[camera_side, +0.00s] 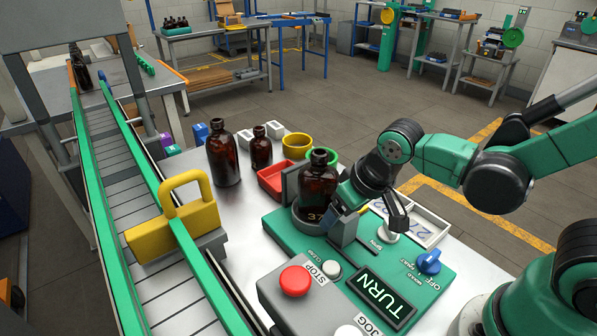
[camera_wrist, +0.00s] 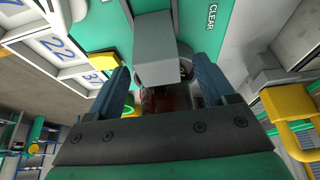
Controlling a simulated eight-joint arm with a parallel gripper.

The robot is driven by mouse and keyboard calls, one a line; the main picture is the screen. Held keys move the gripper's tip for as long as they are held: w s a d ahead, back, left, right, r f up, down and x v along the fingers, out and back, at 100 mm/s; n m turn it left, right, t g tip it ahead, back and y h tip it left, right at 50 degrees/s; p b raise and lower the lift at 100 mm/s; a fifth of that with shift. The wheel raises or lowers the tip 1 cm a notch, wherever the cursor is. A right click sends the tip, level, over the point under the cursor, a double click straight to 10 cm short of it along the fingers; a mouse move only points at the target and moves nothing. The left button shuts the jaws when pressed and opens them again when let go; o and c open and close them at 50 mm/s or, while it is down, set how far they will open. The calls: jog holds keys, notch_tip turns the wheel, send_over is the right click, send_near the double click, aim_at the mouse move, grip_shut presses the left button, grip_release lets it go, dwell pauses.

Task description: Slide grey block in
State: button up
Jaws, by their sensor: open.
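The grey block (camera_side: 343,231) stands on the green fixture plate (camera_side: 282,229), right in front of the amber bottle (camera_side: 319,184) marked 37. The bottle stands upright in a round grey seat on that plate. In the wrist view the grey block (camera_wrist: 168,36) lies just beyond and between my two open fingers (camera_wrist: 154,70), with no clear contact. Part of the bottle shows dark red below it, mostly hidden.
Two more amber bottles (camera_side: 222,153) stand behind on the table, near a red tray (camera_side: 272,178) and a yellow bowl (camera_side: 297,146). A control box with a red STOP button (camera_side: 295,281) and a TURN display (camera_side: 385,295) sit in front. A yellow padlock-shaped piece (camera_side: 178,230) straddles the conveyor rail.

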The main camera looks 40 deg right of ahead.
aim_at(349, 245)
jog(key=shift+v, duration=2.15)
jog(key=d+r+t, duration=0.2)
jog(key=d+r, duration=0.1)
jog(key=shift+w+d+t, duration=0.15)
jog(key=shift+d+t, duration=0.1)
jog(key=shift+t, duration=0.05)
